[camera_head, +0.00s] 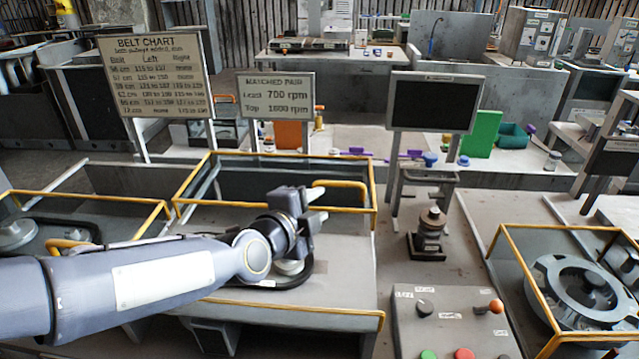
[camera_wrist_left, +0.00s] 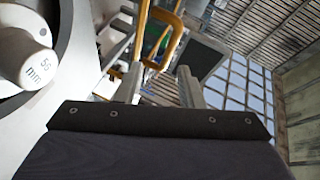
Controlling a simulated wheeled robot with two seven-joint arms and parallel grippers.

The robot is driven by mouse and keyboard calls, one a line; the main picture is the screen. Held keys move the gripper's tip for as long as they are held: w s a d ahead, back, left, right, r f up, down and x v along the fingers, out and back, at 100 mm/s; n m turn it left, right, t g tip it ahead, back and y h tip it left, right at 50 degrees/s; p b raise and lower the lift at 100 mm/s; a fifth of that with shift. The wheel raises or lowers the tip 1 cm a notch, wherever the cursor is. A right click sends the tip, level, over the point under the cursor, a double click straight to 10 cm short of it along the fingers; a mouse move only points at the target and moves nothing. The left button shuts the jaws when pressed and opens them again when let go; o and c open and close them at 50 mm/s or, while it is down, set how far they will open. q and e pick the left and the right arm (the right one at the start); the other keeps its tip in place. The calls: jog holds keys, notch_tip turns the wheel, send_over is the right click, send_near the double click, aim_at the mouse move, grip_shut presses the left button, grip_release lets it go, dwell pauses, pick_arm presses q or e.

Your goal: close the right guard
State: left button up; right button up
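A yellow-edged guard frame (camera_head: 375,190) stands raised at the back of the middle bay, with a yellow bar handle (camera_head: 340,184) on it. I cannot tell for sure whether this is the guard called right. My left gripper (camera_head: 322,205) is over this bay, just in front of and left of the handle. Its fingers are apart in the left wrist view (camera_wrist_left: 160,85), with nothing between them. A yellow handle (camera_wrist_left: 176,42) shows beyond the fingertips there; contact does not show. My right gripper is out of view.
A yellow-edged enclosure (camera_head: 510,270) with a large wheel (camera_head: 580,288) stands at right. A button panel (camera_head: 450,320) is in front, and a stacked metal part (camera_head: 430,235) stands right of the middle bay.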

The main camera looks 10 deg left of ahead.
aim_at(338, 186)
pick_arm(q)
jog(key=w+d, duration=0.1)
jog(key=w, duration=0.2)
jog(key=w+d+m, duration=0.1)
jog(key=w, duration=0.2)
jog(key=w+d+f+m+t, duration=0.1)
jog(key=w+d, duration=0.1)
jog(key=w, duration=0.1)
jog(key=shift+w+b, duration=0.1)
jog(key=shift+b, duration=0.2)
grip_shut()
